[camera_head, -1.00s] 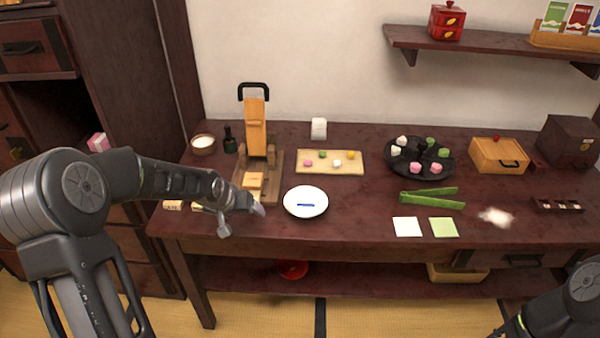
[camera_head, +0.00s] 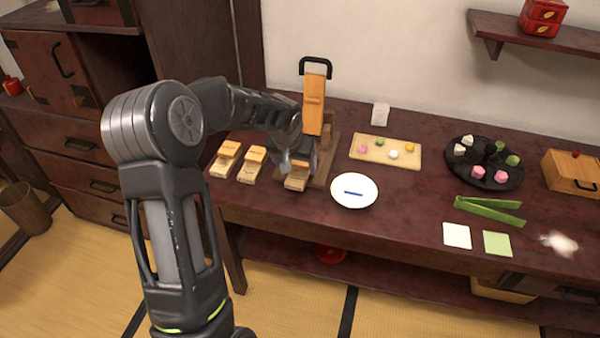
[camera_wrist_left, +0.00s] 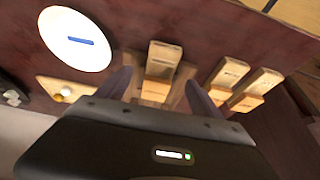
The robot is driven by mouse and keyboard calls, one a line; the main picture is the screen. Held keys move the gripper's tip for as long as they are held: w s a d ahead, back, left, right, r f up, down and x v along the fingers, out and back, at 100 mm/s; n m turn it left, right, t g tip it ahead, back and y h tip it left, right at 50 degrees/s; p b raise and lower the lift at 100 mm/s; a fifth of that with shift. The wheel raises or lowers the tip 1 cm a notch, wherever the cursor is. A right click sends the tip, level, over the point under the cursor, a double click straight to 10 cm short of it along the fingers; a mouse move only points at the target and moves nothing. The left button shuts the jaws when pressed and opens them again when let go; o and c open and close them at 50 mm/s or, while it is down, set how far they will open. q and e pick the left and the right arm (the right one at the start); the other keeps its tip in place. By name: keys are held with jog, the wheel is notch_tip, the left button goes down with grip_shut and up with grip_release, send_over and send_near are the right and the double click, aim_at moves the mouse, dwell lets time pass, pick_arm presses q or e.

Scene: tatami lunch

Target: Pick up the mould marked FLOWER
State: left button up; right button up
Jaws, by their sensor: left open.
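Three pale wooden moulds stand at the left of the table: the far left mould (camera_head: 225,158), the middle mould (camera_head: 252,164) and one at the foot of the wooden press (camera_head: 314,103). This press-side mould (camera_head: 297,182) is nearest the white plate. Small dark marks show on them, but I cannot read which says FLOWER. In the left wrist view, the press-side mould (camera_wrist_left: 164,57) lies ahead between the fingers, and the other moulds (camera_wrist_left: 229,73) (camera_wrist_left: 259,82) lie to the right. My left gripper (camera_head: 299,157) is open and empty above the press-side mould. My right gripper is out of view.
The white plate (camera_head: 355,203) with a blue strip sits right of the press. Behind it are a wooden board (camera_head: 372,152) of sweets and a black tray (camera_head: 480,181). Green tongs (camera_head: 490,210) and two paper squares lie further right.

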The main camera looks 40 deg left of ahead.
aim_at(298, 174)
pick_arm(q)
jog(key=shift+w+a+f, duration=0.1)
jog(key=shift+w+f, duration=0.1)
jog(key=shift+f, duration=0.3)
jog(key=shift+p+x, duration=0.45)
jog(key=shift+x, duration=2.15)
jog(key=shift+a+f, duration=0.1)
jog(key=shift+c, duration=0.3)
jog(key=c, duration=1.4)
jog(key=shift+c, duration=0.2)
notch_tip(298, 174, up, 10)
jog(key=shift+r+b, duration=0.2)
jog(key=shift+b, duration=0.1)
